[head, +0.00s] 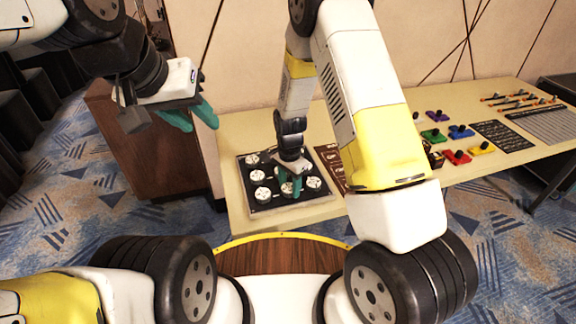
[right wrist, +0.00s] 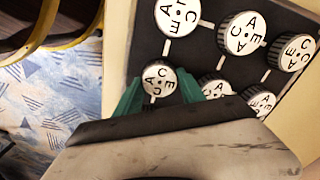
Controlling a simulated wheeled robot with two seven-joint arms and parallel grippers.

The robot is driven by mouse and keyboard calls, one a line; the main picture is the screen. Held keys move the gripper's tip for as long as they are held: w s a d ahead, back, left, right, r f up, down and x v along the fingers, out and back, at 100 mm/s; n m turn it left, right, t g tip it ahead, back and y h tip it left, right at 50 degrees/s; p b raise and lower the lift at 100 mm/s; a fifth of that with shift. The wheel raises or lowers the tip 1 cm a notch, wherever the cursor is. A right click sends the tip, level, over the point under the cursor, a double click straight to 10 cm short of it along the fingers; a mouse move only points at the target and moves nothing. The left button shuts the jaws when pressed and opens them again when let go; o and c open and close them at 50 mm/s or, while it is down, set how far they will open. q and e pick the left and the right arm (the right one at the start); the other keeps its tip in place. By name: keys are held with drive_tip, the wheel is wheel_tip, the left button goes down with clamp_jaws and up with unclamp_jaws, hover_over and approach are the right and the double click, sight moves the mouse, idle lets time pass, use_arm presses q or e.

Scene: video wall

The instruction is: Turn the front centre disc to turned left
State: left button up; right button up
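A black board (head: 246,209) on the table's left end carries several round white discs with dark letters. The front centre disc (right wrist: 159,78) lies between the two green fingers of my right gripper (right wrist: 158,84), which look close against its sides. The head view shows my right gripper (head: 291,186) reaching down over the board's front row; it partly covers this disc. The disc's letters show in the right wrist view, but its set direction is hard to read. My left gripper (head: 191,116) is open and empty, raised left of the board.
Neighbouring discs (right wrist: 242,35) stand close around the right gripper, joined by white lines. A dark lettered panel (head: 330,165) lies right of the board. Coloured blocks (head: 456,156) and a grey ribbed panel (head: 548,122) lie farther right. A brown wooden cabinet (head: 150,150) stands left of the table.

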drive_tip(key=c, duration=0.5)
drive_tip(key=shift+o, duration=0.2)
drive_tip(key=n, duration=0.3)
drive_tip(key=shift+n, duration=0.4)
drive_tip(key=n, duration=0.4)
drive_tip(key=shift+n, duration=0.3)
drive_tip(key=n, duration=0.4)
drive_tip(key=shift+w+a+n, duration=0.1)
drive_tip(key=shift+n, duration=0.2)
drive_tip(key=n, duration=0.4)
drive_tip(key=shift+n, duration=0.3)
